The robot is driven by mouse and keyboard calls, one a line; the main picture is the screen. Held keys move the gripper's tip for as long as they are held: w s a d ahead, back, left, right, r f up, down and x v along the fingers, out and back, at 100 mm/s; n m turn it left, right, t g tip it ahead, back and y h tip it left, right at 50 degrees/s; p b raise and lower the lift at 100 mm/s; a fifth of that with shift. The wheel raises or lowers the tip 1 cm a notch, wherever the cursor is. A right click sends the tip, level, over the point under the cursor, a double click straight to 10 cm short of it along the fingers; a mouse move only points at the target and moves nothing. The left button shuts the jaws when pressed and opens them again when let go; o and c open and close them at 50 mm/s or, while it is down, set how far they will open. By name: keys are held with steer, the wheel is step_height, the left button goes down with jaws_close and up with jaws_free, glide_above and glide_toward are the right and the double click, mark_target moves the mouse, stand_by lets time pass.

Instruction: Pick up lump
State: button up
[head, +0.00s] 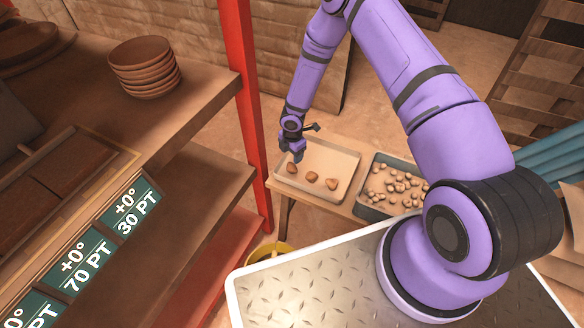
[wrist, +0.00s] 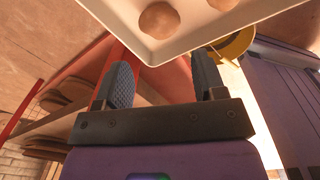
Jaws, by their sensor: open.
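Three brown lumps lie in a row in a shallow pale tray (head: 332,160): a left lump (head: 292,169), a middle lump (head: 312,177) and a right lump (head: 332,184). My gripper (head: 293,156) is over the left part of the tray, close to the left lump in the head view. I cannot tell the exact gap. In the wrist view my gripper (wrist: 164,82) is open, with nothing between its fingers. Beyond the fingertips there, one round lump (wrist: 160,20) lies near the corner of the tray (wrist: 178,47), and another is cut off at the top edge.
A darker tray (head: 372,212) with many small pale lumps stands to the right on the same bench. A red post (head: 246,110) and shelf with stacked bowls (head: 145,66) stand left. A yellow bucket (head: 268,252) is below the bench.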

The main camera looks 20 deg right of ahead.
mark_target(291, 167)
step_height(291, 167, down, 10)
steer(key=shift+a+f, duration=0.1)
steer(key=shift+a, duration=0.05)
stand_by(0.5)
steer(key=c, duration=0.7)
